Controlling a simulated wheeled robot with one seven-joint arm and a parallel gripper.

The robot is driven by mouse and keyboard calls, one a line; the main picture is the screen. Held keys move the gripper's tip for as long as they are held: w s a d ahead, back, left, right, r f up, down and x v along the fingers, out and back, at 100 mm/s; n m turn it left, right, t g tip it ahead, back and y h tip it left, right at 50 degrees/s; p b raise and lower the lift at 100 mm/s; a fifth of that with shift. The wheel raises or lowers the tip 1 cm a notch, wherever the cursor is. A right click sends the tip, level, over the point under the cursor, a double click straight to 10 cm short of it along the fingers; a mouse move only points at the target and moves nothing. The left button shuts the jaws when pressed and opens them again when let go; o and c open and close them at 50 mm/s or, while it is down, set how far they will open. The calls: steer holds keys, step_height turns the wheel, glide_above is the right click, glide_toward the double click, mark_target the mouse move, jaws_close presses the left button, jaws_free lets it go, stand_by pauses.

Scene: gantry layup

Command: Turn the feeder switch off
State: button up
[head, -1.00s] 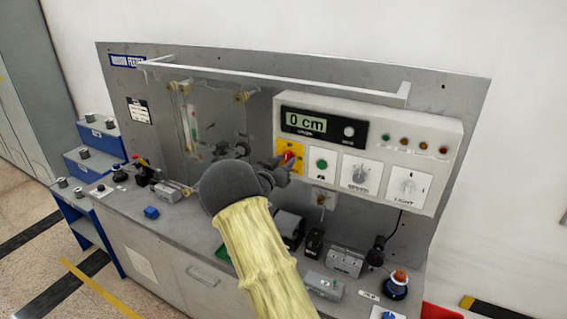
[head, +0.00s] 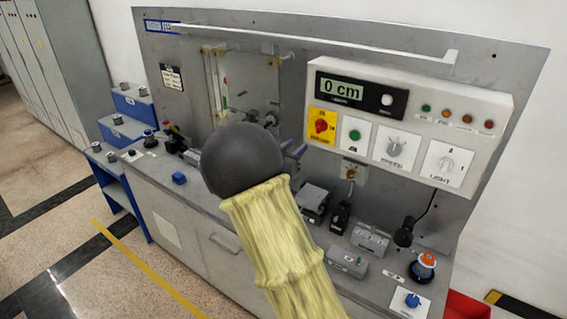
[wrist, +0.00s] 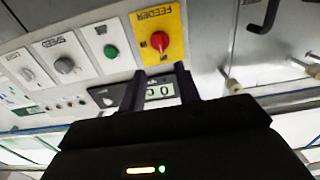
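The feeder switch (head: 321,126) is a red rotary knob on a yellow plate, at the left end of the white control panel. In the wrist view the same switch (wrist: 160,41) sits beyond the fingertips, under the word FEEDER. My gripper (head: 290,152) is left of and below the switch in the head view, clear of it. In the wrist view my gripper (wrist: 158,78) shows two dark fingers apart with nothing between them.
Right of the switch are a green button (head: 355,135), a speed knob (head: 396,146) and a light knob (head: 445,164). A pale rail (head: 320,42) runs across the top. Small devices crowd the bench below.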

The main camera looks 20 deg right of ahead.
steer(key=b+v, duration=0.1)
steer(key=v, duration=0.4)
stand_by(0.3)
steer(key=s+a+f+n+g+y, duration=0.2)
steer(key=s+a+f+n+y, duration=0.6)
steer(key=y, duration=0.5)
steer(key=s+f+n+g, duration=0.1)
steer(key=s+f+g, duration=0.2)
steer(key=s, duration=0.6)
steer(key=s+d+f+n+g+y, duration=0.1)
steer(key=s+f+g, duration=0.1)
steer(key=s, duration=0.7)
steer(key=shift+s+f+g, duration=0.35)
steer(key=shift+s+g, duration=0.05)
steer(key=shift+g, duration=0.3)
steer(key=shift+d, duration=0.2)
